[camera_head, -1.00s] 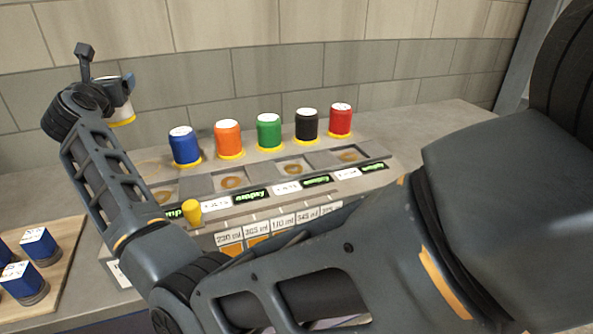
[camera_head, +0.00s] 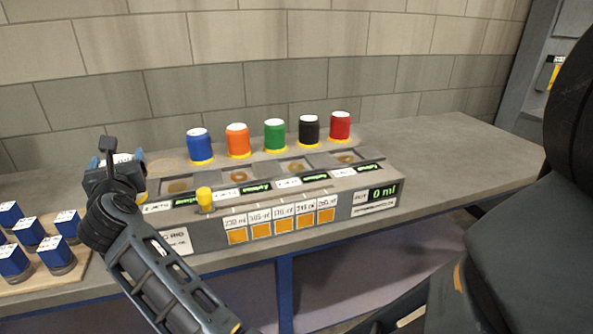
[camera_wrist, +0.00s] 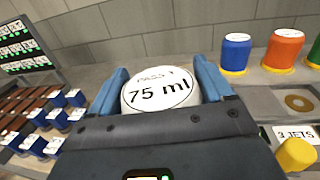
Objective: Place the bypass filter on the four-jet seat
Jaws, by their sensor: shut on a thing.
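My gripper (camera_head: 120,166) is shut on a white-topped filter (camera_head: 122,158) at the left end of the bench rig. The rig has a row of recessed seats with round brown rings: one at left (camera_head: 180,186), then others (camera_head: 239,177), (camera_head: 296,167) and (camera_head: 346,160). A "3 JETS" label (camera_wrist: 296,134) shows in the wrist view. I cannot read which seat is four-jet. The filter's underside is hidden.
Blue, orange, green, black and red canisters (camera_head: 274,134) stand behind the seats. A yellow knob (camera_head: 205,198) stands up at the rig's front left. A display (camera_head: 383,193) reads "0 ml". Blue blocks (camera_head: 30,232) stand on a wooden board at left. The bench right of the rig is clear.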

